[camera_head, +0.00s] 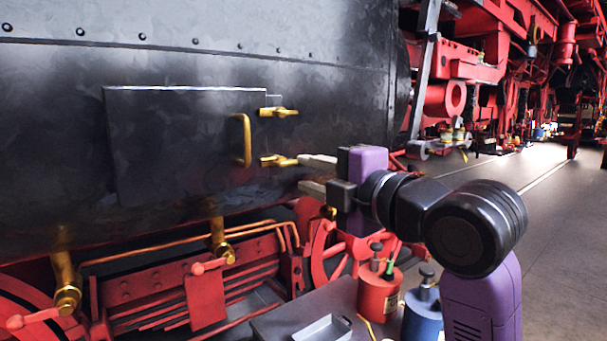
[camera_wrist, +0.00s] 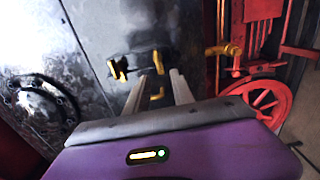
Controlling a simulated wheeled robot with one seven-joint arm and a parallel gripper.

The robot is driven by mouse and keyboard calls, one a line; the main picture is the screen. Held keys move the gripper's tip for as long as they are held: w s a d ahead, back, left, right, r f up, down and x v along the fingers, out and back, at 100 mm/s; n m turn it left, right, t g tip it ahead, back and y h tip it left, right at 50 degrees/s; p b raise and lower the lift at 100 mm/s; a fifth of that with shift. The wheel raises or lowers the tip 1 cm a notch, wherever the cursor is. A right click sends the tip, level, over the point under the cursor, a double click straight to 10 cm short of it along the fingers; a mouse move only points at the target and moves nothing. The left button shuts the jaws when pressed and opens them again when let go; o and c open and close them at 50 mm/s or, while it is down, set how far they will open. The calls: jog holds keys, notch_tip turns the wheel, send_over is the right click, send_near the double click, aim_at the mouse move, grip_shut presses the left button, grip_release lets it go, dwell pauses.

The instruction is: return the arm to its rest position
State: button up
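My gripper (camera_head: 303,173) is at the end of my arm, right of the dark panel (camera_head: 180,150) on the locomotive's side. Its two pale fingers are apart and point left toward the panel. The upper fingertip is close to the lower brass latch (camera_head: 279,160); I cannot tell whether they touch. In the wrist view my gripper (camera_wrist: 158,77) also shows its fingers spread, with brass parts beyond and between them. I see nothing held. The upper brass latch (camera_head: 278,111) and the brass handle (camera_head: 243,140) are at the panel's right side.
Below my arm, a grey table (camera_head: 285,318) bears a metal tray (camera_head: 322,329), a red oil can (camera_head: 379,296) and a blue can (camera_head: 422,316). Red wheels (camera_head: 335,252) and brass pipes (camera_head: 66,285) line the locomotive. Open floor (camera_head: 555,205) lies at the right.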

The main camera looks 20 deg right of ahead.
dwell(0.5)
notch_tip(320, 180, up, 4)
jog(key=s+d+m+t, duration=0.25)
jog(key=m+t, duration=0.25)
jog(key=m, duration=0.3)
jog(key=s+d+f+m+h, duration=0.1)
jog(key=s+f+m+h, duration=0.25)
jog(key=f+m, duration=0.45)
jog(key=s+d+f+m+h, duration=0.1)
jog(key=s+f+m+h, duration=0.3)
jog(key=f, duration=0.8)
jog(key=s+a+f+g+y, duration=0.1)
jog(key=s+a+f+g, duration=0.1)
jog(key=s+f, duration=0.6)
jog(key=s+a+f+g+y, duration=0.1)
jog(key=s+f+g, duration=0.2)
jog(key=s+f, duration=0.5)
jog(key=s+a+f+m+g+y, duration=0.1)
jog(key=s+f, duration=0.7)
jog(key=s, duration=0.9)
jog(key=shift+a+f+g, duration=0.35)
jog(key=shift+a+g, duration=0.45)
jog(key=shift+a, duration=0.05)
jog(key=shift+s, duration=0.1)
